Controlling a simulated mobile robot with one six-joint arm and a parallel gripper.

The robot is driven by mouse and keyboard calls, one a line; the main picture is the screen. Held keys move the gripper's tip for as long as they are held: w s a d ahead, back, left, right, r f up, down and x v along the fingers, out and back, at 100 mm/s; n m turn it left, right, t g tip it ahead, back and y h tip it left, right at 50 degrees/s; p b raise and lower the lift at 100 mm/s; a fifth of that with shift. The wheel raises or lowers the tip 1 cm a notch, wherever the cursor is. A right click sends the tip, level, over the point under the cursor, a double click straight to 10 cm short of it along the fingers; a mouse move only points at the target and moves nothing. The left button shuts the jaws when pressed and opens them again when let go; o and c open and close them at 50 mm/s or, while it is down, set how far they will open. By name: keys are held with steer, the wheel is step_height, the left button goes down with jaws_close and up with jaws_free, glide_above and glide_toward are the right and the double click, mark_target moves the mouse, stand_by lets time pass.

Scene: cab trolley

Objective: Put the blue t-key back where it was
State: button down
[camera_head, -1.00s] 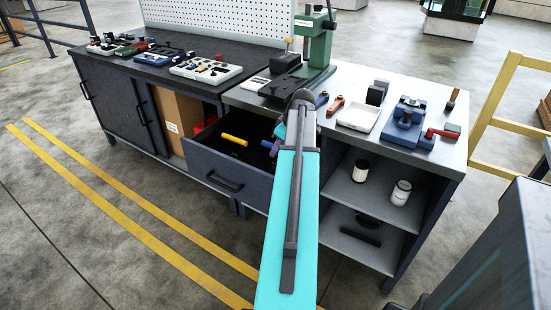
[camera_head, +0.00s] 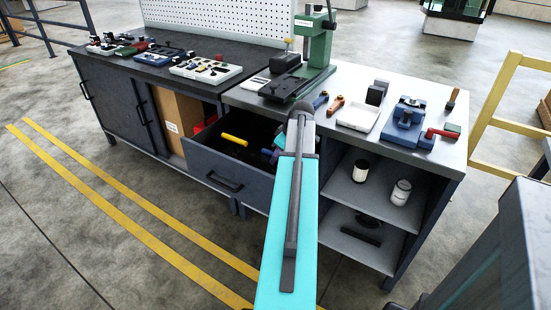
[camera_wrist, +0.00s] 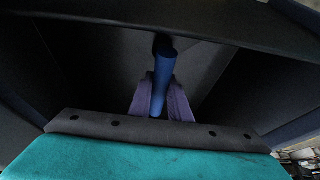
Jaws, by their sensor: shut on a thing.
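The blue t-key (camera_wrist: 164,68) shows in the wrist view as a blue rod between the two purple fingers of my gripper (camera_wrist: 160,92). My gripper is shut on it. Dark panels, apparently the inside of the drawer, surround it there. In the head view my gripper (camera_head: 268,154) is a small purple patch at the open drawer (camera_head: 226,178), partly hidden behind my arm. The blue t-key cannot be made out clearly in that view. I cannot tell whether it touches the drawer floor.
A yellow cylinder (camera_head: 234,139) lies in the drawer, left of my gripper. A green press (camera_head: 316,52) stands on the worktop above. To its right are a white tray (camera_head: 359,116) and a blue vise (camera_head: 406,122). Open shelves (camera_head: 365,189) with jars sit right of the drawer.

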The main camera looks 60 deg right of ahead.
steer(key=c, duration=1.6)
jaws_free()
steer(key=shift+f, duration=0.1)
steer(key=shift+c, duration=0.2)
steer(key=shift+v, duration=6.1)
